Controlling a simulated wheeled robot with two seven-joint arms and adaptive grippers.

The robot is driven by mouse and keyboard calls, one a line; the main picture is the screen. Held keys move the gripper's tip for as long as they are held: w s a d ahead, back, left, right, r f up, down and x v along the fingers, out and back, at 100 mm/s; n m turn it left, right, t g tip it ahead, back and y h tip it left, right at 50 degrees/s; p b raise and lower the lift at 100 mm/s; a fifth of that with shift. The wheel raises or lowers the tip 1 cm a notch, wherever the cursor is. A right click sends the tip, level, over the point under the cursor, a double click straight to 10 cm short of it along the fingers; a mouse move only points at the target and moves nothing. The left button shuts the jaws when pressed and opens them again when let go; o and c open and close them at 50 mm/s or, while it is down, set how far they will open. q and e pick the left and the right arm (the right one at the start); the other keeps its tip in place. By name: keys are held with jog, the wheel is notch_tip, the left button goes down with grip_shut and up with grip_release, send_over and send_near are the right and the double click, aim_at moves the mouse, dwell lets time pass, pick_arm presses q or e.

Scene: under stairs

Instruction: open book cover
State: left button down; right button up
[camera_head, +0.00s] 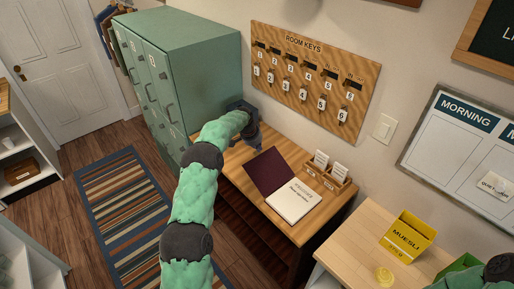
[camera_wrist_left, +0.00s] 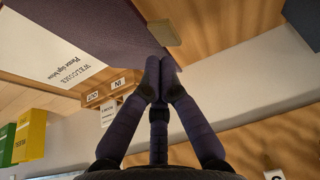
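The book lies open on the wooden desk (camera_head: 237,165). Its dark maroon cover (camera_head: 269,172) is swung over to the left of the white printed page (camera_head: 292,202). I cannot tell whether the cover lies fully flat. In the left wrist view the cover (camera_wrist_left: 110,22) and the page (camera_wrist_left: 50,50) show at upper left. My left gripper (camera_head: 254,140) is at the desk's far left, beside the cover's outer edge. In the left wrist view its dark fingers (camera_wrist_left: 158,78) meet at the tips, with nothing visible between them.
A wooden card holder (camera_head: 327,174) stands right of the book, near the wall. A green locker (camera_head: 180,75) is close behind my left arm. A key board (camera_head: 314,85) hangs above the desk. A yellow muesli box (camera_head: 408,238) stands on the right-hand table.

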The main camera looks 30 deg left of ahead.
pick_arm(q)
jog(key=c, duration=1.5)
grip_release()
jog(key=shift+d, duration=0.1)
jog(key=v, duration=1.2)
jog(key=shift+s, duration=0.1)
jog(key=shift+f, duration=0.1)
